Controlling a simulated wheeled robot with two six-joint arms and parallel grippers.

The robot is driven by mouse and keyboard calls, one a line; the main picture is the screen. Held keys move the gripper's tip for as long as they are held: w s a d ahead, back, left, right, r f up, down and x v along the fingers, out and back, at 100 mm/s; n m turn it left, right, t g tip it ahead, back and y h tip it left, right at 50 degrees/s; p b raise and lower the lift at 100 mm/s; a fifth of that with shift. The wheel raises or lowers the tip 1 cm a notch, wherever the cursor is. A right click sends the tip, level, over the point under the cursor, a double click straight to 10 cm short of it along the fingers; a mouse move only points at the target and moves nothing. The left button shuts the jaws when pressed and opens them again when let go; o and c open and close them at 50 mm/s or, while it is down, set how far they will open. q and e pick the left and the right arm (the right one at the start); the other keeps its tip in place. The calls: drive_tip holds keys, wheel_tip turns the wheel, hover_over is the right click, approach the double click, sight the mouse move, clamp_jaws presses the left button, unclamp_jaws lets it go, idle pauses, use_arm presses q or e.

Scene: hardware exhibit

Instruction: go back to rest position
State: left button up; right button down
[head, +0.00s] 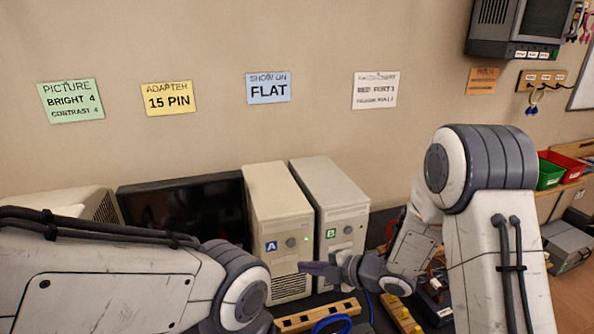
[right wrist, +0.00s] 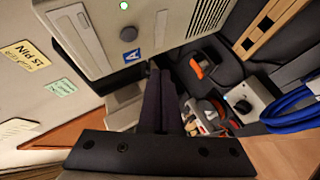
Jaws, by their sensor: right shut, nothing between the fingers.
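My right gripper (head: 314,268) is in front of the two computer towers in the head view, its dark fingers pointing left. In the right wrist view its fingers (right wrist: 157,95) lie together, shut and empty. The tower marked A (head: 272,215) stands behind the fingertips, with a green light on its front. The tower marked B (head: 335,205) stands beside it, partly behind my right wrist. Tower A also shows upper left in the right wrist view (right wrist: 80,30). My left arm crosses the lower left of the head view, and its gripper is not seen.
A dark flat screen (head: 180,207) and a beige case (head: 95,203) stand left of the towers. A wooden rack (head: 318,315) and blue cable (head: 333,325) lie below my right gripper. Green (head: 549,174) and red (head: 570,166) bins are at far right. Paper signs hang on the wall.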

drive_tip(key=s+d+r+m+g+h, duration=0.1)
drive_tip(key=s+r+m+g+h, duration=0.1)
drive_tip(key=s+m, duration=0.4)
drive_tip(key=s+r+m+g+h, duration=0.2)
drive_tip(key=s+m, duration=0.4)
drive_tip(key=s, duration=0.8)
drive_tip(key=s+d+r+m+g+h, duration=0.1)
drive_tip(key=s+r+m+g+h, duration=0.2)
drive_tip(key=s, duration=0.7)
drive_tip(key=m+h, duration=0.2)
drive_tip(key=m, duration=0.1)
drive_tip(key=shift+d+r, duration=0.25)
drive_tip(key=shift+d, duration=0.1)
drive_tip(key=shift+w, duration=0.1)
